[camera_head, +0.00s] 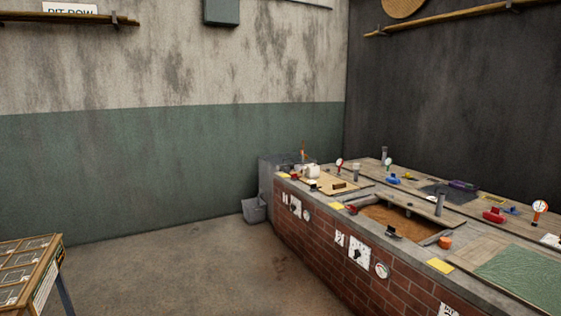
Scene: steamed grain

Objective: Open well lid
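My gripper is not in view. A long brick counter (340,248) with a stone top runs along the right side. A rectangular opening in its top shows brown material (399,221), and a flat grey-brown board (425,207) lies along its far edge. A tan wooden panel (325,184) lies at the counter's far left part, with small items on it. A grey block-like unit (268,178) stands at the far end. I cannot tell which of these covers, if any, is the well lid.
A grey bucket (254,211) stands on the floor by the counter's far end. A wooden rack table (28,272) is at the lower left. Green cloth (525,276) lies at the counter's near right. The floor (185,270) between table and counter is clear.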

